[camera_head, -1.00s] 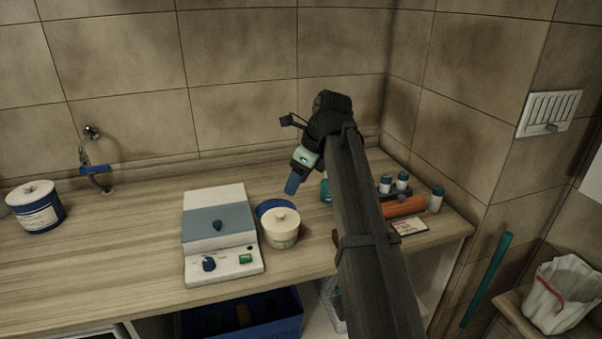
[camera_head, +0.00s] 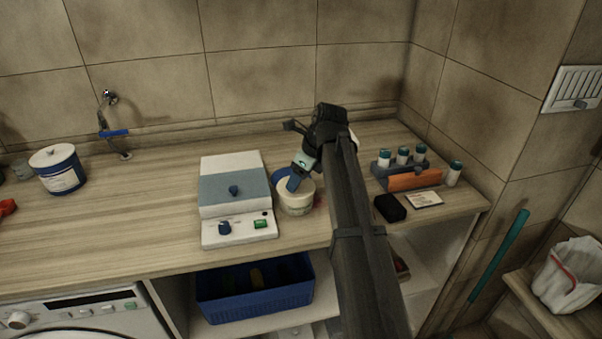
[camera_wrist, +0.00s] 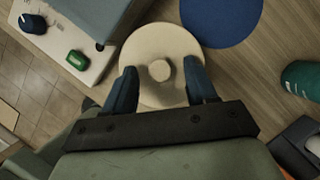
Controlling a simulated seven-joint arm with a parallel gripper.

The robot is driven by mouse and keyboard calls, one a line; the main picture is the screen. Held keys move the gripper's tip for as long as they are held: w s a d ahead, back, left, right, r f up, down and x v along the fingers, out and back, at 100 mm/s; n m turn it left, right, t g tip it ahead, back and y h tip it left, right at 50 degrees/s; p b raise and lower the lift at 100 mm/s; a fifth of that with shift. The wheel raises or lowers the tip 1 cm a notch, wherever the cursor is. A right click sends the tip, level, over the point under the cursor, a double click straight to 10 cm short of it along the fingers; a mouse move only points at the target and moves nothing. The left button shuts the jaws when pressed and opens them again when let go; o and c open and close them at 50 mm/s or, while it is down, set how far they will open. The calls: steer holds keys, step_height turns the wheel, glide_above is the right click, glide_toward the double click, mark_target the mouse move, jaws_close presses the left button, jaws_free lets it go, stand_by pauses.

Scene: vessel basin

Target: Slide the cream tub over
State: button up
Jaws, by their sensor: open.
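The cream tub (camera_head: 296,201) stands upright on the wooden counter, just right of a white and blue-grey device. Its round lid with a centre knob fills the middle of the wrist view, where the tub (camera_wrist: 150,48) lies beneath my gripper. My gripper (camera_head: 292,184) is right over the tub in the head view. In the wrist view its two blue fingers (camera_wrist: 163,84) are apart, one on each side of the lid's knob, with nothing between them but the view of the lid. I cannot tell whether the fingertips touch the lid.
The device (camera_head: 236,232) stands close on the tub's left. A flat blue disc (camera_wrist: 222,18) lies on the counter behind the tub. To the right are a black block (camera_head: 390,208), a card (camera_head: 424,200) and a rack with teal-capped bottles (camera_head: 382,172). The counter's front edge is near.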

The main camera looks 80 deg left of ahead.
steer(key=shift+c, duration=0.2)
jaws_close()
stand_by(0.4)
